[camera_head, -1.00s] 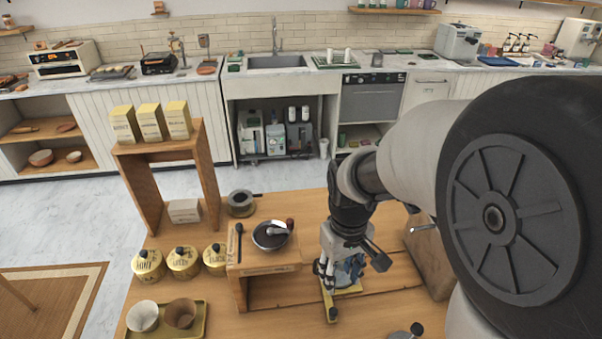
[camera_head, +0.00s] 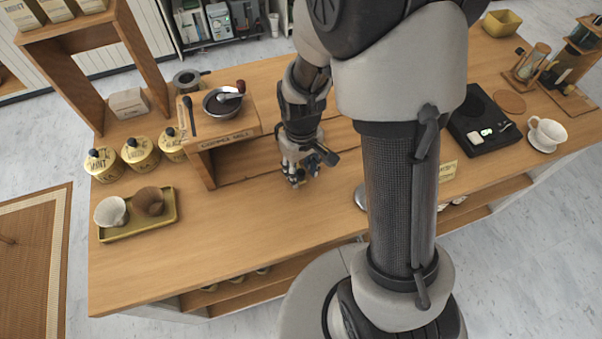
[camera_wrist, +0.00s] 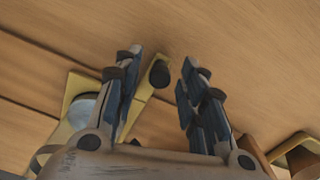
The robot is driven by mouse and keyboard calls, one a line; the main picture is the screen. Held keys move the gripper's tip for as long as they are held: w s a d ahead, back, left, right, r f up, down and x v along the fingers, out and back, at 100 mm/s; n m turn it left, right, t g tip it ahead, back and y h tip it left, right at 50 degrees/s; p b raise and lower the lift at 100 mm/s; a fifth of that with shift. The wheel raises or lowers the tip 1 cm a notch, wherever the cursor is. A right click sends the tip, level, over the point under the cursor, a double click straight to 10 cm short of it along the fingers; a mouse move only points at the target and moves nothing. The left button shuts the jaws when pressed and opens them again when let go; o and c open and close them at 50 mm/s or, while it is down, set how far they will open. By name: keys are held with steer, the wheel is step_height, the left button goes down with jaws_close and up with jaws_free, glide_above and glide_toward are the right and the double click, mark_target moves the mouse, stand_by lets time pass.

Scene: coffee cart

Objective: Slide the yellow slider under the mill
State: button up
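The yellow slider (camera_wrist: 143,98) shows in the wrist view as a narrow bar with a black knob (camera_wrist: 158,74) at its end, joined to a wider yellow part at the left. My gripper (camera_wrist: 160,62) is open, with the bar and knob between its two fingers; I cannot tell whether they touch. In the head view my gripper (camera_head: 298,180) is low over the table, right of the mill, and the slider is not clearly visible behind it. The mill (camera_head: 223,101) has a metal bowl and crank on top of a wooden stand (camera_head: 225,140) with an open front.
A yellow tray (camera_head: 137,229) with two cups stands at the left, below several yellow canisters (camera_head: 140,153). A black scale (camera_head: 482,125) and white cup (camera_head: 546,134) are at the right. The table front between tray and gripper is clear.

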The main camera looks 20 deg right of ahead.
steer(key=shift+f, duration=0.6)
steer(key=shift+c, duration=0.6)
jaws_close()
